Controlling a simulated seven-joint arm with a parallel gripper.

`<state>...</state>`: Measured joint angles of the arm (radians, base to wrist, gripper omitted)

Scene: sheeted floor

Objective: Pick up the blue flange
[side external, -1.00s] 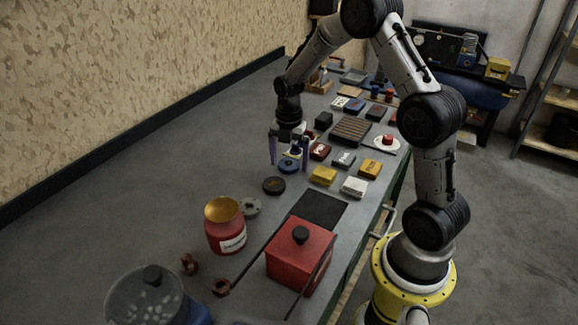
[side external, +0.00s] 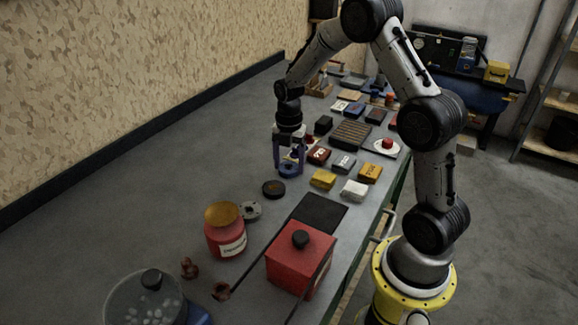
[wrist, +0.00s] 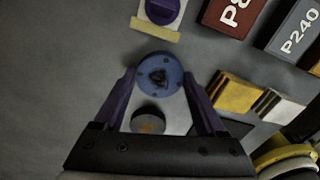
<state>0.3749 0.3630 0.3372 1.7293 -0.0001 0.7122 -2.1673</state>
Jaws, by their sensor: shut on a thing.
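The blue flange (side external: 290,171) is a round blue disc with a dark centre and small holes around it. In the wrist view the blue flange (wrist: 159,75) lies between the fingertips of my gripper (wrist: 157,84), one purple finger against each side. My gripper (side external: 290,168) points down and is shut on the flange in the side view. The flange is at or just above the grey surface; I cannot tell whether it touches it. The fingers partly hide it in the side view.
A dark round disc (side external: 274,190) lies just in front of the flange, with a grey flange (side external: 251,210) beyond it. Yellow boxes (side external: 323,179), a white box (side external: 355,190) and a red box (side external: 318,155) stand to the right. The surface to the left is clear.

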